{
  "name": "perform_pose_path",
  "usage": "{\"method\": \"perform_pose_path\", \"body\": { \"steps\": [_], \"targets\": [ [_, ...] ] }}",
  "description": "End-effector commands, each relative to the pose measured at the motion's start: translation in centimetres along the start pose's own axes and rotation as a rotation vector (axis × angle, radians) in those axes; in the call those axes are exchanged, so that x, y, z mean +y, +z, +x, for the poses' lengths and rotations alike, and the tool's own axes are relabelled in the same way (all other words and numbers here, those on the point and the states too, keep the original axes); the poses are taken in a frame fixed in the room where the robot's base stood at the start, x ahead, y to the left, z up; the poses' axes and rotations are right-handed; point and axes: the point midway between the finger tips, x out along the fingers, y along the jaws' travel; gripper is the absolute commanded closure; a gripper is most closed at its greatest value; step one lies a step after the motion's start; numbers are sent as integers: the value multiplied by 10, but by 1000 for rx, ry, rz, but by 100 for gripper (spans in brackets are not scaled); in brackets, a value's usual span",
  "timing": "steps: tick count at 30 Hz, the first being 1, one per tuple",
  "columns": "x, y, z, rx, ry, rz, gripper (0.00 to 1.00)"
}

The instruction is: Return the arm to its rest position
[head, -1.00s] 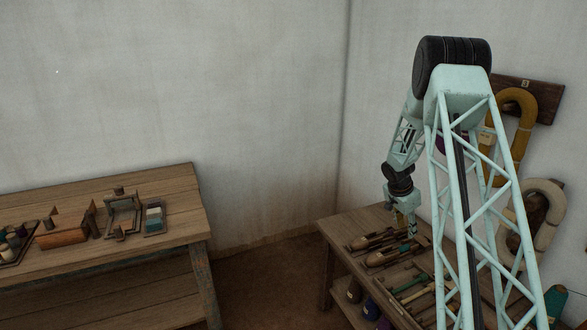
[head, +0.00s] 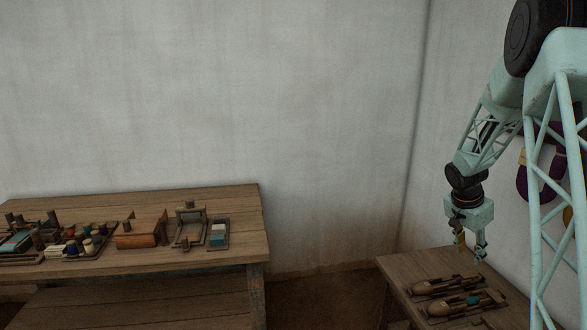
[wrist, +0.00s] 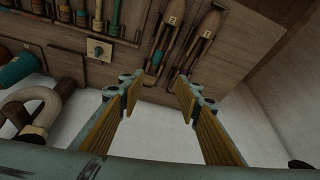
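My arm (head: 490,130) is pale green lattice with black joints and stands at the right of the head view. It hangs bent, and my gripper (head: 470,243) points down over the right-hand table. In the wrist view my gripper (wrist: 160,88) has its two yellow-padded fingers spread apart. Nothing is between them.
The right table (head: 400,268) holds two wooden shuttles (head: 446,285), which also show in the wrist view (wrist: 170,38) beside several tools (wrist: 98,22). The left bench (head: 258,235) carries a wooden block (head: 142,235), a frame and trays. Bare wall (head: 300,100) stands behind.

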Motion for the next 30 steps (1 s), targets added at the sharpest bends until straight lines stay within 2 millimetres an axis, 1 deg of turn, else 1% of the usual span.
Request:
{"method": "perform_pose_path", "body": {
  "steps": [1,3,12,22,30],
  "targets": [
    [1,3,-13,1,-5,-12,69],
    [2,7,-30,0,-9,-31,69],
    [11,29,-97,-4,-28,-119,69],
    [27,59,-167,-10,-53,-215,69],
    [45,86,-219,-16,-76,-296,69]
  ]
}}
